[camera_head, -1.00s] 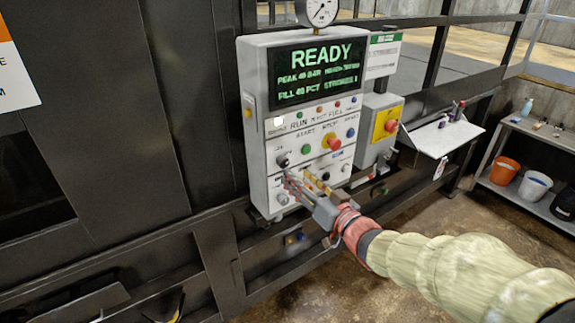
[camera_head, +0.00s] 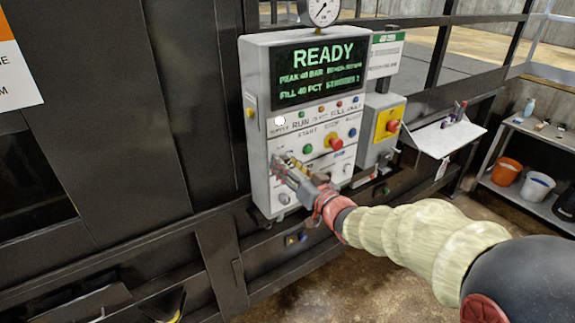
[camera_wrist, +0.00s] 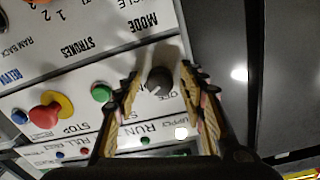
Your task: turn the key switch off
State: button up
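The control panel (camera_head: 258,110) is a white box with a dark screen reading READY. A dark round knob (camera_wrist: 160,80), which appears to be the key switch, sits on the panel's lower left part; in the head view my gripper covers it. My gripper (camera_head: 281,167) is at the panel face. In the wrist view my gripper (camera_wrist: 161,80) is open, with one finger on each side of the knob. A gap shows between the knob and the left finger; the right finger is closer, and contact is unclear. The lettering beside the knob is partly hidden.
Close by are the green START button (camera_head: 307,149) and the red STOP button (camera_head: 335,142) on yellow. A yellow box with a red button (camera_head: 392,126) and a small white shelf (camera_head: 445,137) are to the right. A pressure gauge (camera_head: 322,11) tops the panel.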

grip_shut()
dwell(0.3)
jog(key=shift+n+b, duration=0.3)
jog(key=shift+b, duration=0.15)
jog(key=n+b, duration=1.1)
jog(key=b, duration=0.1)
jog(key=shift+f+n+b, duration=0.1)
jog(key=shift+n+b, duration=0.2)
jog(key=shift+b, duration=0.05)
jog(key=shift+o, duration=0.7)
grip_release()
